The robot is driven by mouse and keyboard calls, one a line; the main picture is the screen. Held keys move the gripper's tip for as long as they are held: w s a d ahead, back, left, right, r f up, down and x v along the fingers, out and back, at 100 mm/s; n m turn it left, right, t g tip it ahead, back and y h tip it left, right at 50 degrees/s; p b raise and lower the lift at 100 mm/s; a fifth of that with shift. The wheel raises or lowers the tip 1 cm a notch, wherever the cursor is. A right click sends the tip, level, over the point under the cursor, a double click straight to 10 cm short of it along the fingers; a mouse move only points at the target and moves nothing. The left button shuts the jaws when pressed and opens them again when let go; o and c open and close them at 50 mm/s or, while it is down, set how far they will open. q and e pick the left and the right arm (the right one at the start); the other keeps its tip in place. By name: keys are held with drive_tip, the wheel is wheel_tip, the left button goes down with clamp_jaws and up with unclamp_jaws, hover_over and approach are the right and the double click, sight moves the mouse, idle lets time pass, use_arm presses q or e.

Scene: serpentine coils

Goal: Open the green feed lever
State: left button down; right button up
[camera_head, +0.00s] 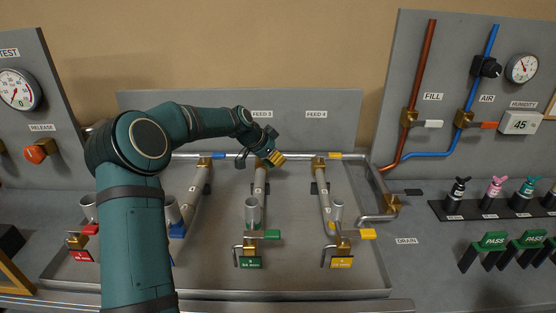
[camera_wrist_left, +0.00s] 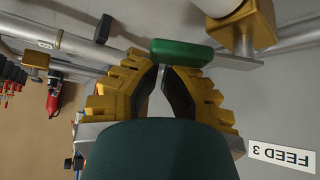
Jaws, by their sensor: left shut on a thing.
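The green feed lever (camera_wrist_left: 182,52) shows in the left wrist view as a green grip on a thin metal strip, beside a brass valve body (camera_wrist_left: 241,25) on the pipe. My left gripper (camera_wrist_left: 163,72) has its yellow, dark-padded fingers on either side of this strip and is shut on the lever. In the head view my left gripper (camera_head: 273,157) is at the upper pipe below the FEED 3 label (camera_head: 262,114), and it hides the lever there. The FEED 3 label also shows upside down in the wrist view (camera_wrist_left: 283,156). My right gripper is in neither view.
A yellow feed lever (camera_head: 335,156) is to the right on the same pipe. Lower down are a green lever (camera_head: 268,234) and a yellow lever (camera_head: 368,234) near the tray's front. A grey back panel (camera_head: 335,105) stands close behind my gripper.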

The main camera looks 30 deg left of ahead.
use_arm(q)
drive_tip(key=m, duration=0.1)
drive_tip(key=s+m+g+h, duration=0.1)
drive_tip(key=shift+s+a+m+h+p, duration=0.25)
drive_tip(key=shift+a+m+h+p, duration=0.05)
drive_tip(key=shift+m, duration=0.1)
drive_tip(key=shift+s+a+m+g+h, duration=0.2)
drive_tip(key=shift+s+m+g+h, duration=0.3)
drive_tip(key=shift+m, duration=0.5)
drive_tip(key=shift+s+a, duration=0.2)
drive_tip(key=shift+s, duration=0.1)
drive_tip(key=shift+s+f, duration=0.1)
drive_tip(key=shift+w+d, duration=0.2)
drive_tip(key=shift+d, duration=0.15)
drive_tip(key=w+d, duration=0.1)
drive_tip(key=d, duration=0.2)
wheel_tip(320, 180, up, 8)
drive_tip(key=p, duration=0.2)
hover_over(270, 165)
drive_tip(key=s+a, duration=0.2)
drive_tip(key=a, duration=0.1)
drive_tip(key=shift+w+d, duration=0.15)
drive_tip(key=shift+w, duration=0.1)
